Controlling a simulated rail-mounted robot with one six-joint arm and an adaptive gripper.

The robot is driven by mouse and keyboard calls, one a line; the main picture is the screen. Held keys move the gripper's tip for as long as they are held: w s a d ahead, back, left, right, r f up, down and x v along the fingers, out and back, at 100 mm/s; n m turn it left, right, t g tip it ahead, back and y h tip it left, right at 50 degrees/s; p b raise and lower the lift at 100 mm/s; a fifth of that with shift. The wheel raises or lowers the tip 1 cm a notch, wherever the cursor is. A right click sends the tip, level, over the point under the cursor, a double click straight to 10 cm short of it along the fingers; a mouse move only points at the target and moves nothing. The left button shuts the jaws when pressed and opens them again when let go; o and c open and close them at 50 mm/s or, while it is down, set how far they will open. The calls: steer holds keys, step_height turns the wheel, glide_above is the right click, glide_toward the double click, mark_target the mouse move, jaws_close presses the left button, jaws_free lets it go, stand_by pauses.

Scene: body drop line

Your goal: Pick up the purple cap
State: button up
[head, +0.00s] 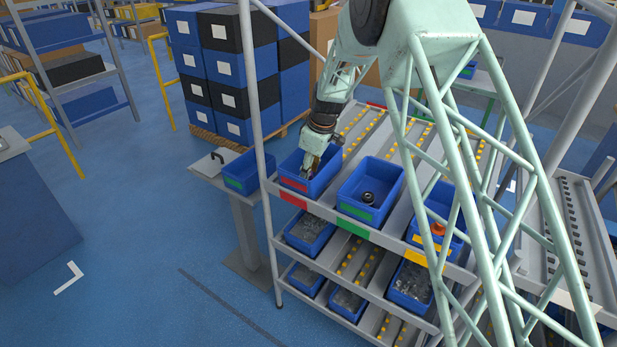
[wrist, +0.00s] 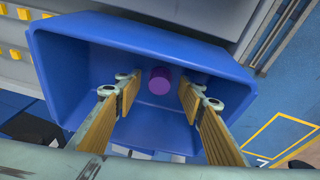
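The purple cap (wrist: 159,81) lies inside a blue bin (wrist: 85,35) in the wrist view, near the bin's far wall. My gripper (wrist: 158,92) is open, with one yellow-padded finger on each side of the cap and clear gaps between. Whether the fingertips are level with the cap is hard to tell. In the head view my gripper (head: 311,172) reaches down into the left blue bin (head: 322,184) with a red label on the rack's top shelf. The cap is hidden there.
Another blue bin (head: 236,183) sits on a side stand at left. A rack post (head: 254,100) rises close by.

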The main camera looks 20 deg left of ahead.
steer(key=shift+c, duration=0.3)
steer(key=c, duration=0.6)
steer(key=shift+c, duration=0.2)
step_height(320, 180, up, 10)
steer(key=shift+b, duration=0.3)
stand_by(0.3)
stand_by(0.5)
